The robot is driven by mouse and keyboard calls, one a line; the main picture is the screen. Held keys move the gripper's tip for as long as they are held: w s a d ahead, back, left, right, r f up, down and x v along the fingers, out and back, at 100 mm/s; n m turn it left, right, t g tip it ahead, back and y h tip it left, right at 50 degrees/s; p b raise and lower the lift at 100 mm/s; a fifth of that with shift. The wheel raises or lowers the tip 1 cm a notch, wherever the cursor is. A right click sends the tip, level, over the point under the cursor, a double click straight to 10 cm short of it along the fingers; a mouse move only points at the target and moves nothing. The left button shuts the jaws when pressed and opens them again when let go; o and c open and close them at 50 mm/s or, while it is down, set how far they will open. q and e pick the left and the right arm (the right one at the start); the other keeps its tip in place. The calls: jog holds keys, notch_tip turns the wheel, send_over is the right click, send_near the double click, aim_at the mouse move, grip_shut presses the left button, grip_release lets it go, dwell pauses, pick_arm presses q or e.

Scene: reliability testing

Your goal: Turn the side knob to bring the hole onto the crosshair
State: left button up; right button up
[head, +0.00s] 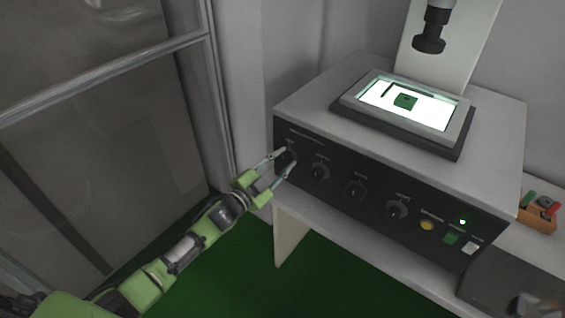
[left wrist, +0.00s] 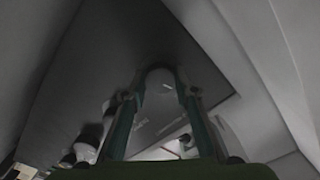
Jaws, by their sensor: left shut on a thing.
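The leftmost dark knob (head: 287,155) sits on the black front panel of the grey machine. My left gripper (head: 284,164) has its two fingers around this knob and is shut on it. In the left wrist view the same knob (left wrist: 160,78) shows between the fingertips. A small green block (head: 405,101) lies on the bright white stage (head: 432,114) on top of the machine. Its hole is too small to make out clearly, and I cannot make out a crosshair.
More knobs (head: 320,170) run rightward along the panel, then yellow, green and white buttons (head: 427,225). A dark lens tube (head: 430,38) hangs above the stage. A small orange holder (head: 538,214) stands at the right. A glass partition (head: 95,110) stands at the left.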

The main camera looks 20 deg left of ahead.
pick_arm(q)
jog(key=shift+m, duration=0.9)
jog(key=o, duration=1.1)
jog(key=v, duration=1.2)
